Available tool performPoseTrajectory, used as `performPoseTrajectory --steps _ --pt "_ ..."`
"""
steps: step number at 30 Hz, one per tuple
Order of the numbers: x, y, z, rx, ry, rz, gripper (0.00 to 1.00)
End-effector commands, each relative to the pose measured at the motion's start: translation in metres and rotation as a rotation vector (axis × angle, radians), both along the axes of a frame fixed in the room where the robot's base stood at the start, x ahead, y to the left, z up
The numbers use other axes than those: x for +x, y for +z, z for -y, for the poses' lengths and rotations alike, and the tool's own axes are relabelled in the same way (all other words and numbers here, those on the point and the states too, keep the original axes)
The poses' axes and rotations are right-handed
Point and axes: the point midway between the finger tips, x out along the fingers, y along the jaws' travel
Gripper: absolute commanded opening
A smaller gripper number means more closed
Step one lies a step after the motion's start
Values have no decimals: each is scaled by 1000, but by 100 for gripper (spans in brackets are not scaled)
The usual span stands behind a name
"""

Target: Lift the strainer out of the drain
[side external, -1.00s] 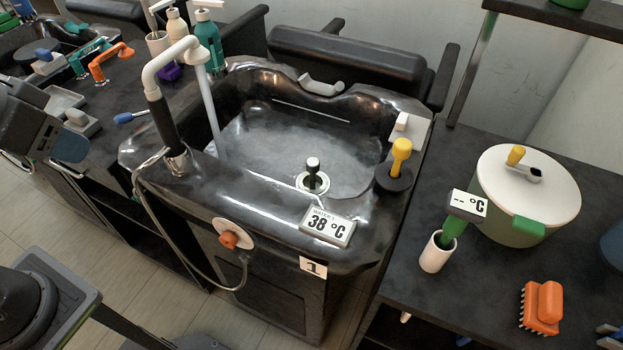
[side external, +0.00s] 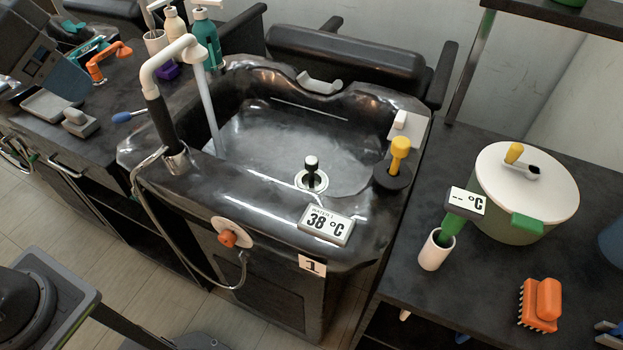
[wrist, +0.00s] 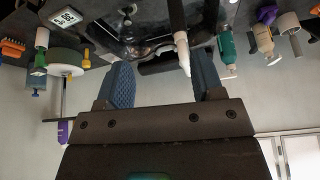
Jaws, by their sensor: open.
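The strainer (side external: 312,176), with a dark stem and pale knob, stands upright in the pale drain ring of the black basin (side external: 270,215). The basin holds water around it, and a stream (side external: 208,110) falls from the white spout. In the wrist view the picture is inverted, and a small knob that looks like the strainer (wrist: 127,20) shows in the basin. My gripper (wrist: 162,78) is open, with two blue ribbed fingers and nothing held. In the side view my gripper (side external: 66,82) is at the upper left, over the left counter and far from the strainer.
The white faucet (side external: 172,56) with its hose stands on the basin's left rim, between my gripper and the drain. A yellow knob (side external: 399,150) rises at the right rim. A 38 °C display (side external: 326,225) sits on the front rim. A lidded pot (side external: 528,185) stands on the right counter.

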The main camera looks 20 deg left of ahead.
Motion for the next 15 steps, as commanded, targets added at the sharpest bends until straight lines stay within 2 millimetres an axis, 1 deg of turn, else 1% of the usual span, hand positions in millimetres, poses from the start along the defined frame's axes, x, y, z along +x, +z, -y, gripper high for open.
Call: performPoseTrajectory --steps 1,5,8,9,13,15 --pt "14 6 5 4 -45 -12 61" --pt "53 20 20 14 -176 -37 61" --pt "89 28 36 22 -301 -55 61" --pt "105 29 43 25 -353 -61 61" --pt "154 28 69 31 -528 -75 61" --pt "178 23 83 32 -615 -79 61"
